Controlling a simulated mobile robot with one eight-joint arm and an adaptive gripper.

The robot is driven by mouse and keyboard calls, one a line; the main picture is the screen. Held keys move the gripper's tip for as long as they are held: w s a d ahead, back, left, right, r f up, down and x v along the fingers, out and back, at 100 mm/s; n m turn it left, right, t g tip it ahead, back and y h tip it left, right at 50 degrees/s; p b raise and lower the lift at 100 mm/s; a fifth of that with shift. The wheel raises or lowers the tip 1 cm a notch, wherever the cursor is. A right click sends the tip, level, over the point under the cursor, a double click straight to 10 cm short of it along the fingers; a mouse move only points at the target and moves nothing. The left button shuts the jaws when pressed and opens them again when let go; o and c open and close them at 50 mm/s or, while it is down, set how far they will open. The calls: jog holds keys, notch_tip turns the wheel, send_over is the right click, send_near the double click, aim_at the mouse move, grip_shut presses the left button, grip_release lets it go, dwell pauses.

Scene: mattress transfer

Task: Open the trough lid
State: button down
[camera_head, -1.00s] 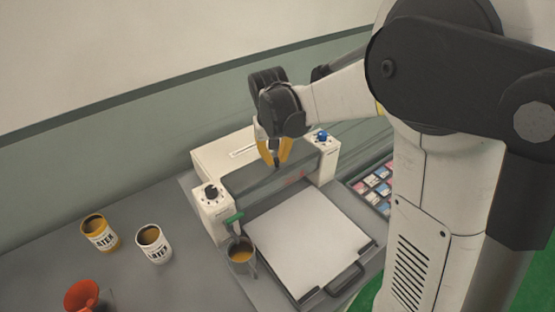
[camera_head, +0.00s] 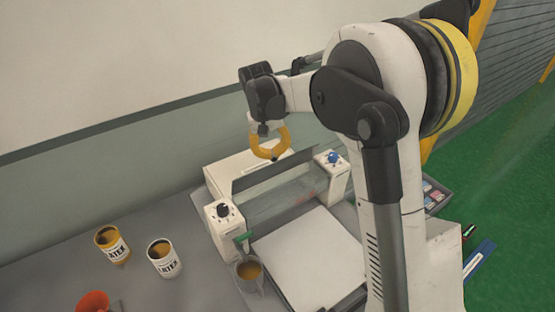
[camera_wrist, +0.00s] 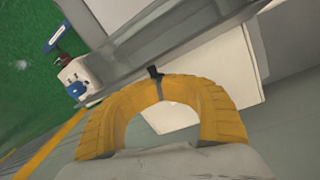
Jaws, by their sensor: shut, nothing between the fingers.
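The machine (camera_head: 222,180) is a white housing with a grey trough section between two white end posts. The grey lid (camera_head: 270,174) shows as a dark panel that looks tilted up along the back of the trough (camera_head: 285,204). How far it is swung cannot be told exactly. My gripper (camera_head: 272,157) has yellow fingers shut on nothing, at the lid's upper edge and over the white rear housing; contact is unclear. In the wrist view, my gripper (camera_wrist: 155,72) closes in an arch, with the white housing (camera_wrist: 212,80) behind it.
The left post has a black knob (camera_head: 223,210), the right post a blue knob (camera_head: 333,158). A white sheet (camera_head: 310,258) lies in front.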

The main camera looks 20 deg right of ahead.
jog(key=shift+w+a+f+g+h, duration=0.1)
jog(key=shift+w+a+g+h, duration=0.1)
jog(key=shift+w+g, duration=0.4)
jog(key=shift+w+a+f+g+h, duration=0.1)
jog(key=shift+w+a+g+h, duration=0.1)
jog(key=shift+w+g, duration=0.35)
jog(key=shift+g, duration=0.35)
jog(key=c, duration=2.2)
grip_release()
jog(key=o, duration=1)
jog(key=shift+s, duration=0.1)
jog(key=shift+c, duration=0.2)
jog(key=v, duration=1.2)
